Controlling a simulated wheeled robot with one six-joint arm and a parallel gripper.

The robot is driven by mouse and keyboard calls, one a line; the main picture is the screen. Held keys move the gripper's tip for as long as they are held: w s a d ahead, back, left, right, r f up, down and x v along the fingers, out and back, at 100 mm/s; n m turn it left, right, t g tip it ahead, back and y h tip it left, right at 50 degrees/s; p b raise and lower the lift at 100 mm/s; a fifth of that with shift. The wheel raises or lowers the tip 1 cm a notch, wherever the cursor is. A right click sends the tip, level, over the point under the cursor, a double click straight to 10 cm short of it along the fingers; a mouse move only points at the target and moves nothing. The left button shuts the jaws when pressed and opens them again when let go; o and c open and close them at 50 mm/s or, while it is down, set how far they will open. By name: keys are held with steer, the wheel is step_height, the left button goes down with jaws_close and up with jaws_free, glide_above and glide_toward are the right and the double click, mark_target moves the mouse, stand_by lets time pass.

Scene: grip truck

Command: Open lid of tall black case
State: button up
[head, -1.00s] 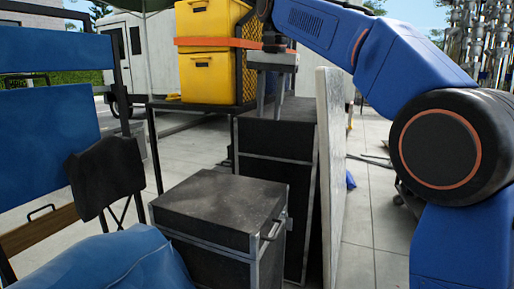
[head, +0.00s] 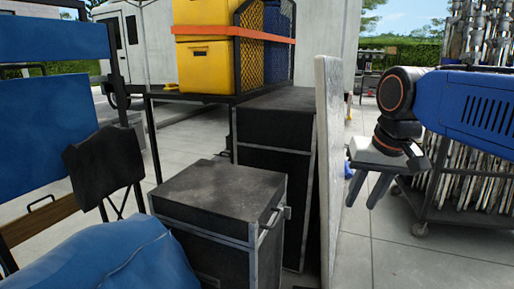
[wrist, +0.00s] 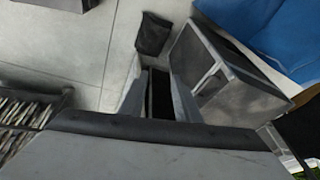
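The tall black case (head: 272,160) stands upright behind a shorter black case (head: 222,215) in the head view. Its lid (head: 285,105) is shut, and a pale board (head: 328,170) stands upright along its right side. My gripper (head: 362,200) is right of the board, clear of the case, with both fingers pointing down. The fingers are apart with nothing visible held. In the wrist view, my gripper (wrist: 155,115) has a dark thing in line between its fingers; I cannot tell which thing it is. The lid's handle or latch is not visible.
Yellow boxes (head: 205,65) with an orange strap sit on a black-framed rack behind the case. Blue chairs (head: 50,110) and a blue cloth (head: 110,260) fill the left. A cart of metal stands (head: 475,185) is at right. Pavement between board and cart is clear.

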steer(key=s+d+f+n+t, duration=0.1)
steer(key=s+d+f, duration=0.2)
steer(key=s+f, duration=0.45)
steer(key=s+d+f, duration=0.2)
steer(key=s+f, duration=0.3)
steer(key=f, duration=0.5)
step_height(320, 180, up, 18)
steer(key=m+g+y, duration=0.1)
steer(key=m+g, duration=0.3)
glide_above(278, 217)
steer(key=s+d, duration=0.1)
steer(key=d, duration=0.3)
steer(key=a+f, duration=0.1)
steer(key=f, duration=0.4)
steer(key=a+f, duration=0.1)
steer(key=f, duration=0.5)
steer(key=w+a+f, duration=0.1)
steer(key=f, duration=0.5)
steer(key=shift+a+f, duration=0.25)
steer(key=shift+a, duration=0.1)
jaws_close()
